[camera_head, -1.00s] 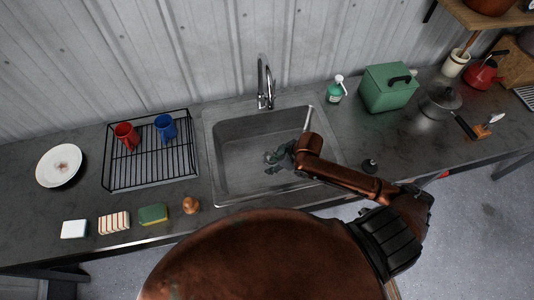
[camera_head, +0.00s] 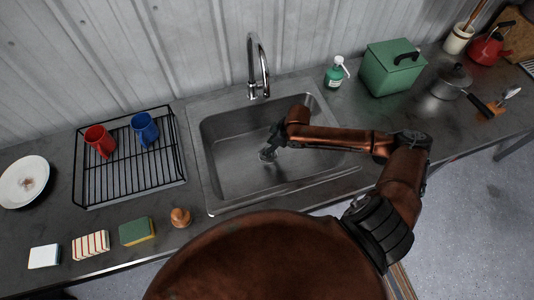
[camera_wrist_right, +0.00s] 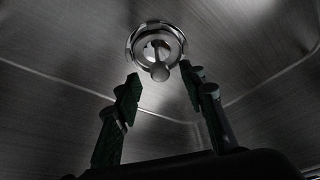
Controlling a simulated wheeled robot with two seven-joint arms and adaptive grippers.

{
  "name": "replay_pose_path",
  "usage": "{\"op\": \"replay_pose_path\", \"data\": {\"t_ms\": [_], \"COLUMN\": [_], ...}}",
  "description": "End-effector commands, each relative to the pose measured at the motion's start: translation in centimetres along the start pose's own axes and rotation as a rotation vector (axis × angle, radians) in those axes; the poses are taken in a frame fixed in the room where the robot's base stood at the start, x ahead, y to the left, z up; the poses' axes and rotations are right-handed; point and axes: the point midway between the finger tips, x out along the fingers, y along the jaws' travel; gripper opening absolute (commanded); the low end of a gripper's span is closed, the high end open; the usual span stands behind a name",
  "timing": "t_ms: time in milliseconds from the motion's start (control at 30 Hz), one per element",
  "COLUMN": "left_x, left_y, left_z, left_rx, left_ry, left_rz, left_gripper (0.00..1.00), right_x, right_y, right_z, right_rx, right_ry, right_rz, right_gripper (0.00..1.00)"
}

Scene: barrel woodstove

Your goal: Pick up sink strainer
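The sink strainer (camera_wrist_right: 156,46) shows in the right wrist view as a round shiny metal ring with a knobbed post in its middle. It sits at the floor of the metal sink (camera_head: 225,160). My right gripper (camera_wrist_right: 158,82) is open, its two green-padded fingers spread with the strainer just beyond their tips and between their lines. In the head view my right gripper (camera_head: 268,151) is down inside the sink, small and partly hidden by its own wrist. It hides most of the strainer there. My left gripper is not in view.
The faucet (camera_head: 258,70) stands behind the sink. A wire dish rack (camera_head: 130,185) with a red and a blue cup is to the left. A soap bottle (camera_head: 334,75) and green box (camera_head: 390,68) stand right of the sink. The sink walls surround my gripper.

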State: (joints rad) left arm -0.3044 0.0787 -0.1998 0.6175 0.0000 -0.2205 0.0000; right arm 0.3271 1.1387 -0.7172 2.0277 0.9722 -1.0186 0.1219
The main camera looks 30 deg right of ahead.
Motion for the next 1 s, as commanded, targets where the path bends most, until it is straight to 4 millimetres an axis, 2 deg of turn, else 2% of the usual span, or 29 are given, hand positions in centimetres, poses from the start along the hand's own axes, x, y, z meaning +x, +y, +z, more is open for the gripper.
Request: {"op": "replay_pose_path", "data": {"t_ms": [100,200,467,1000], "left_x": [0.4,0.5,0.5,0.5], "left_y": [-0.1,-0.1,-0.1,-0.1], "left_z": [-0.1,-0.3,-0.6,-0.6], "left_rx": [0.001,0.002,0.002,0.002], "left_ry": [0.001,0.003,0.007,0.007], "left_rz": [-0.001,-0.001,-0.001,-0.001], "left_gripper": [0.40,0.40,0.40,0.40], "right_x": [1.9,2.6,2.7,2.7], "right_y": [-0.1,-0.1,-0.1,-0.1], "right_z": [-0.1,-0.1,-0.2,-0.2], "right_rx": [0.000,-0.002,-0.004,-0.003], "right_ry": [0.000,-0.001,0.000,0.000], "right_rz": [-0.002,-0.001,-0.001,-0.001], "right_gripper": [0.38,0.38,0.37,0.00]}}
